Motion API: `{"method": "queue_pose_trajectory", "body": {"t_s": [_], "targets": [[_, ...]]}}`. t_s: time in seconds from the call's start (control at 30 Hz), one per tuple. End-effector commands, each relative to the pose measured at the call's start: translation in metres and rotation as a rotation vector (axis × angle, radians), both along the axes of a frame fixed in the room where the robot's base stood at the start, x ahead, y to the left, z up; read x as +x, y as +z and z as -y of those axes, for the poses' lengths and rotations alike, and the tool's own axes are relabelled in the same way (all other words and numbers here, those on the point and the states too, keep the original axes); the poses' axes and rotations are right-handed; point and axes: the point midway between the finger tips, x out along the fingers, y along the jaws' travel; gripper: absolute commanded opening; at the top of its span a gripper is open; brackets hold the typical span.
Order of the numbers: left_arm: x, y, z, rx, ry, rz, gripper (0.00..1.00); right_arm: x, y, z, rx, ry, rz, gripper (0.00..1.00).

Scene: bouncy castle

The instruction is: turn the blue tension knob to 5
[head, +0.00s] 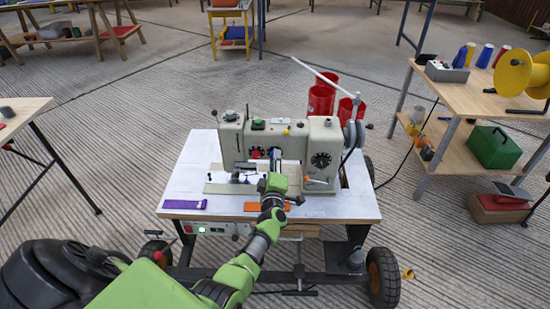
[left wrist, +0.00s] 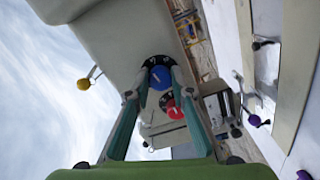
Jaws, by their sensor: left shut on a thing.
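The grey sewing machine (head: 232,142) stands on a white-topped wheeled table. In the left wrist view the blue tension knob (left wrist: 160,78) sits on a black dial on the machine's face, with a pale mark on it; the dial's numbers are too small to read. My left gripper (head: 275,163) reaches the machine's front, its two fingers on either side of the blue knob and shut on it. A red knob (left wrist: 174,111) is beside the blue one; it also shows in the head view (head: 256,153). My right gripper is not in view.
The white tabletop (head: 350,205) holds a purple strip (head: 185,204) at left and an orange piece (head: 256,207) in front. Red cylinders (head: 322,97) stand behind the machine. A side bench with a green box (head: 494,147) is at right.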

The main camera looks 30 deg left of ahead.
Motion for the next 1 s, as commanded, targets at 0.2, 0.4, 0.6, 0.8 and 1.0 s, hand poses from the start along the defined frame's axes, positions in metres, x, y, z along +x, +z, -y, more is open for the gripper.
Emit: {"method": "queue_pose_trajectory", "body": {"t_s": [0.2, 0.4, 0.6, 0.8, 1.0], "targets": [[0.001, 0.001, 0.001, 0.087, -0.003, -0.055, 0.00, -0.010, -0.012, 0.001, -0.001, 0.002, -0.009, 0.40], [0.001, 0.000, 0.001, 0.129, -0.002, -0.079, 0.00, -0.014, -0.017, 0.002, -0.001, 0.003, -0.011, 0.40], [0.001, 0.000, 0.001, 0.140, -0.001, -0.085, 0.00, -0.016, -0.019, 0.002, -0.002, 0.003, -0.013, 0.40], [0.001, 0.000, 0.001, 0.140, -0.001, -0.085, 0.00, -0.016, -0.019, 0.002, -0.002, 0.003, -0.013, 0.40], [0.001, 0.000, 0.001, 0.140, -0.001, -0.085, 0.38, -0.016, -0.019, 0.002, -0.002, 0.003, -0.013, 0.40]]}}
